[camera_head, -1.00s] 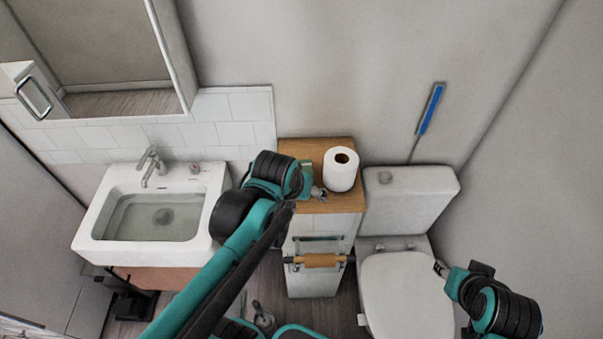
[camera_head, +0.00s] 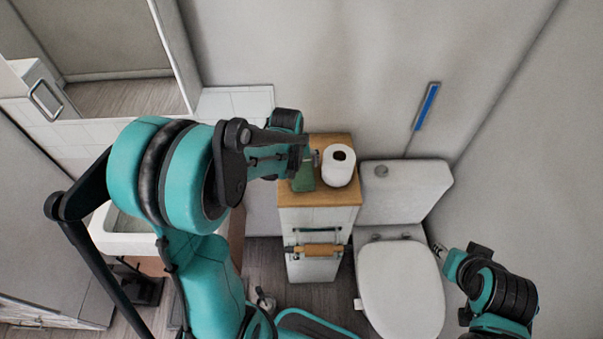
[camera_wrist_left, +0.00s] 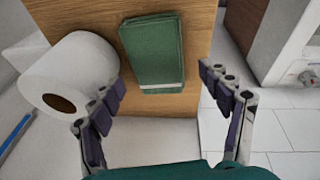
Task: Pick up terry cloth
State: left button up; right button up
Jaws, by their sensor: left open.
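The terry cloth is a folded dark green cloth with a pale stripe. It lies flat on the wooden cabinet top, in the upper middle of the left wrist view (camera_wrist_left: 153,52) and partly hidden by my left arm in the head view (camera_head: 303,181). My left gripper (camera_wrist_left: 162,95) is open, its fingers spread on either side of the cloth's near end, with nothing between them. It also shows in the head view (camera_head: 312,158), over the cabinet's left side. My right gripper (camera_head: 440,252) is beside the toilet; its fingers are too small to read.
A toilet paper roll (camera_head: 339,166) stands close beside the cloth on the cabinet top (camera_head: 330,194). A toilet (camera_head: 400,285) is to the right, a sink (camera_head: 140,243) to the left behind my arm. A blue-handled brush (camera_head: 427,106) is by the wall.

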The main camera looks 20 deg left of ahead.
aim_at(301, 171)
pick_arm(q)
jog(key=b+x, duration=0.1)
jog(key=x, duration=0.4)
jog(key=shift+w+d, duration=0.1)
jog(key=shift+w, duration=0.05)
jog(key=shift+r, duration=0.1)
jog(key=c, duration=0.9)
